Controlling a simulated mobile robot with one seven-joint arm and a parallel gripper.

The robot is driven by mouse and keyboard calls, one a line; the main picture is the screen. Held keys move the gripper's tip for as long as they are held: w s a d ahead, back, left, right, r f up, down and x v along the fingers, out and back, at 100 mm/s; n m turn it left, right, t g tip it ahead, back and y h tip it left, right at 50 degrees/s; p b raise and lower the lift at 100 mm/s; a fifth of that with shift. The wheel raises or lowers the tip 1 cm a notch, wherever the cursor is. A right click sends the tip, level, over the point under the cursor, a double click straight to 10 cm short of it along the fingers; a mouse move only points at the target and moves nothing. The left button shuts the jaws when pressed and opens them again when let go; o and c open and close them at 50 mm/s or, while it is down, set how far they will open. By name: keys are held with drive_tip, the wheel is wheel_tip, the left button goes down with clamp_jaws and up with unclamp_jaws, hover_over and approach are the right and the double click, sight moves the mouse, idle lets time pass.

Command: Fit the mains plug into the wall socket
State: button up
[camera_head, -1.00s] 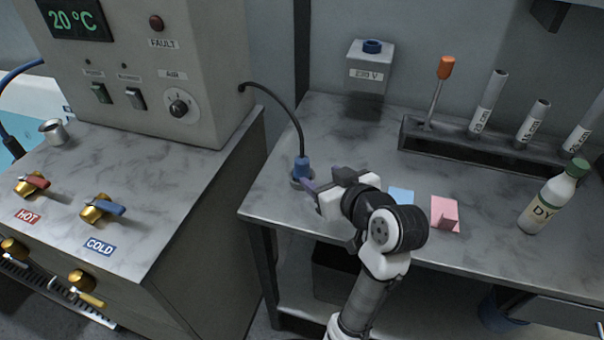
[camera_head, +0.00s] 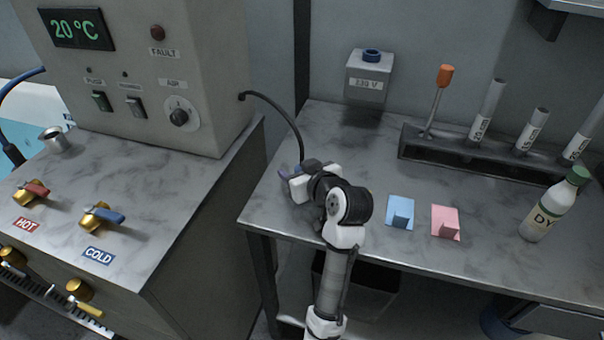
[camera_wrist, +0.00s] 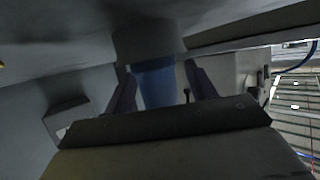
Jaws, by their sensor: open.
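The mains plug is blue in the wrist view (camera_wrist: 156,86), between the two fingers of my open gripper (camera_wrist: 164,88), with a narrow gap on the right side. In the head view my gripper (camera_head: 289,172) is low over the left end of the bench and hides most or all of the plug. The plug's black cable (camera_head: 283,112) runs from the grey control cabinet down behind my gripper. The wall socket (camera_head: 370,74) is a grey box on the back wall, marked 230 V, with a blue round inlet (camera_head: 371,55) on top.
The control cabinet (camera_head: 160,95) stands close on the left. Bench below the socket is clear.

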drive_tip(key=shift+w, duration=0.1)
drive_tip(key=shift+c, duration=0.4)
drive_tip(key=c, duration=1)
drive_tip(key=shift+r, duration=0.1)
wheel_tip(320, 180, up, 20)
drive_tip(key=shift+f+b, duration=0.2)
drive_tip(key=shift+b, duration=0.15)
